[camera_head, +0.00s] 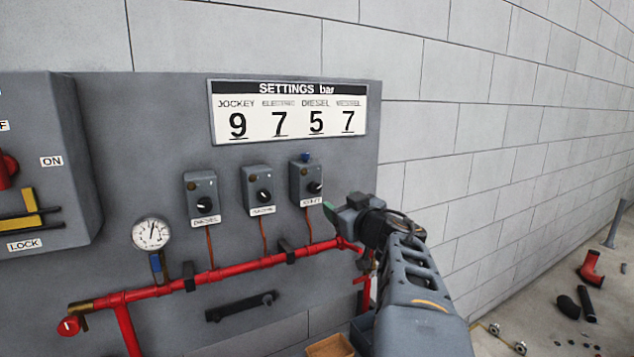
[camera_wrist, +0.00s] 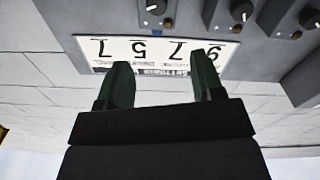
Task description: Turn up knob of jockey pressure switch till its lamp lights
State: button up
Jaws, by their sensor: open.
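The jockey pressure switch (camera_head: 303,180) is the rightmost of three small grey boxes on the panel. Its black knob (camera_head: 315,187) has a white pointer mark. I see no lit lamp on the box; a small blue part (camera_head: 306,157) is on its top. My gripper (camera_head: 330,209) is beside and a little below the box, to its right, apart from the knob. In the upside-down wrist view, the open, empty fingers (camera_wrist: 163,68) point towards the panel, and the jockey knob (camera_wrist: 156,6) is at the top edge.
The settings board (camera_head: 294,111) above reads 9 for jockey, then 7, 5, 7. The electric switch (camera_head: 262,190) and diesel switch (camera_head: 205,197) stand to the left. A red pipe (camera_head: 235,270) and gauge (camera_head: 151,233) are below. The block wall at right is clear.

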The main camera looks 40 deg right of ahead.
aim_at(316, 189)
jog(key=w+d, duration=0.1)
jog(key=w, duration=0.8)
jog(key=w+d, duration=0.1)
jog(key=w, duration=0.3)
jog(key=shift+w+d+f, duration=0.3)
jog(key=c, duration=0.9)
jog(key=shift+r+m+p, duration=0.1)
jog(key=shift+m+p, duration=0.2)
jog(key=shift+p, duration=0.05)
jog(key=shift+r+p, duration=0.1)
jog(key=shift+p, duration=0.35)
jog(key=shift+m+p, duration=0.3)
jog(key=shift+p, duration=0.15)
jog(key=shift+f, duration=0.2)
